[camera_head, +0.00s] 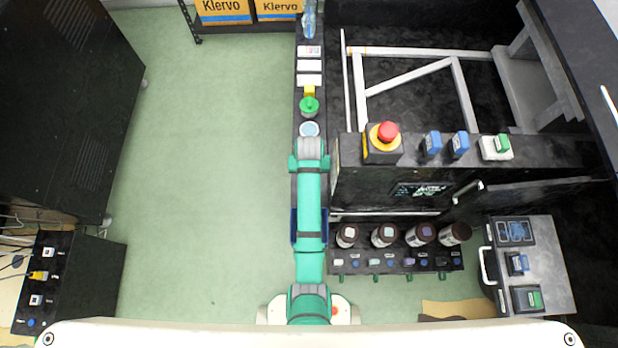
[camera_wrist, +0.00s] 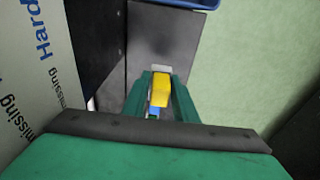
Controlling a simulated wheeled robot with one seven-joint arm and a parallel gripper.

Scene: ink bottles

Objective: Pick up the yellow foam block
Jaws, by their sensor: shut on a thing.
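In the wrist view, my gripper (camera_wrist: 161,98) has its two green fingers closed on the sides of the yellow foam block (camera_wrist: 160,88). The block sits between the fingers, above a dark narrow surface (camera_wrist: 168,38). A small blue patch (camera_wrist: 155,112) shows just at the block's near end; I cannot tell what it belongs to. Whether the block touches the surface is not clear. In the head view, my green arm covers the middle of the narrow bench, and I cannot make out the gripper or the held block there.
On the bench in the head view stand a green-capped item (camera_head: 309,106), a small yellow item (camera_head: 309,91) and a round pale-topped item (camera_head: 309,129). A blue tray (camera_head: 294,226) lies partly under my arm. Several brown bottles (camera_head: 384,235) stand right. Open green floor (camera_head: 215,180) lies left.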

